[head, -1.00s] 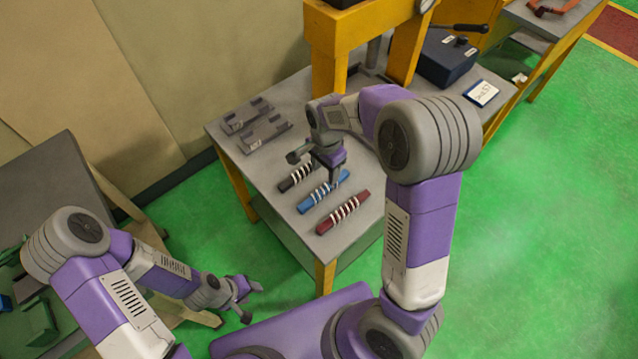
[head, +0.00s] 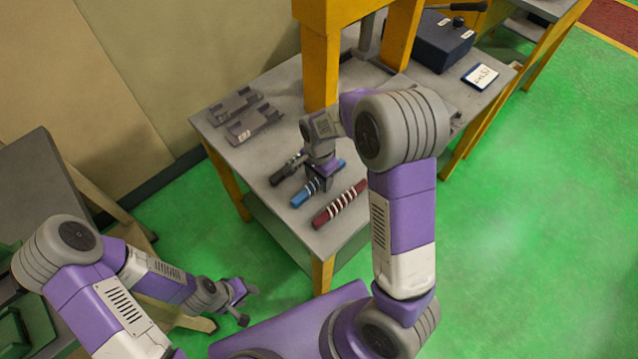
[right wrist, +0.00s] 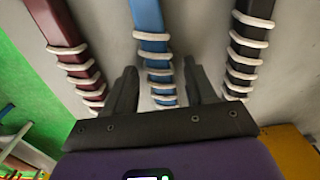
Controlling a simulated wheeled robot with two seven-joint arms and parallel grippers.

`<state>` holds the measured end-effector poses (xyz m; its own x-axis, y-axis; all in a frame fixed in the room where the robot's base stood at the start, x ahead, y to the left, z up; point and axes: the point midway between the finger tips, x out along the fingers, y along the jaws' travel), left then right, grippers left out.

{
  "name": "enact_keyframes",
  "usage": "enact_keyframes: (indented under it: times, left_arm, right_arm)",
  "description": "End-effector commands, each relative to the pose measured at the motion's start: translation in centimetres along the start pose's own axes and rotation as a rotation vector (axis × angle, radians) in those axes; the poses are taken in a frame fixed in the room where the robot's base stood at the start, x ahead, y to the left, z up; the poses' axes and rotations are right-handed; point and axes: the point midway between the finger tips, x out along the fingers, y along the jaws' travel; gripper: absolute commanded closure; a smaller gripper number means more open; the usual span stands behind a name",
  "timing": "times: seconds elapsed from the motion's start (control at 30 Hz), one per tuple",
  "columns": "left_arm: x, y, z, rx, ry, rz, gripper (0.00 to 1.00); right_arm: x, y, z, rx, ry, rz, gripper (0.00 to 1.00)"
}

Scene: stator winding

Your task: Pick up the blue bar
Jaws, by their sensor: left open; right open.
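The blue bar (head: 305,193), wound with white coils, lies on the grey table between a black bar (head: 287,169) and a dark red bar (head: 341,204). My right gripper (head: 318,184) is over the middle of the blue bar and hides part of it. In the right wrist view, the blue bar (right wrist: 147,18) runs between the two open fingers of my right gripper (right wrist: 160,88), with a gap on each side. My left gripper (head: 243,301) is open and empty, low and away from the table.
Two grey holders (head: 254,124) lie at the table's back left. A yellow frame (head: 320,65) stands behind the bars. A dark blue box (head: 440,42) and a labelled card (head: 481,76) are at the right. The red and black bars lie close on either side.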

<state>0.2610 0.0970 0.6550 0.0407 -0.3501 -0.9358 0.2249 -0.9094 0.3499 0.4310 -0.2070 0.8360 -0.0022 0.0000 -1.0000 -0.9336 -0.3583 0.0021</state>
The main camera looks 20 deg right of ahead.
Motion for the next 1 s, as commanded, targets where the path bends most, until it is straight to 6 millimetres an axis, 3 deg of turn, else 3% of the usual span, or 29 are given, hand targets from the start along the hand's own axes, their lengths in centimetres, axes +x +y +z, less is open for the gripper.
enact_keyframes:
  times: [0.23, 0.6, 1.0]
  left_arm:
    - [0.06, -0.02, 0.00, 0.000, 0.000, 0.000, 0.57]
    - [0.06, -0.02, 0.00, 0.000, 0.000, 0.000, 0.57]
    - [-0.16, 0.06, 0.01, 0.000, 0.000, 0.000, 0.57]
  right_arm:
    - [0.27, -0.03, 0.01, 0.000, 0.000, -0.002, 0.45]
    - [0.25, -0.04, 0.01, 0.000, 0.000, -0.002, 1.00]
    - [-0.40, -0.11, 0.00, -0.001, 0.001, -0.004, 1.00]
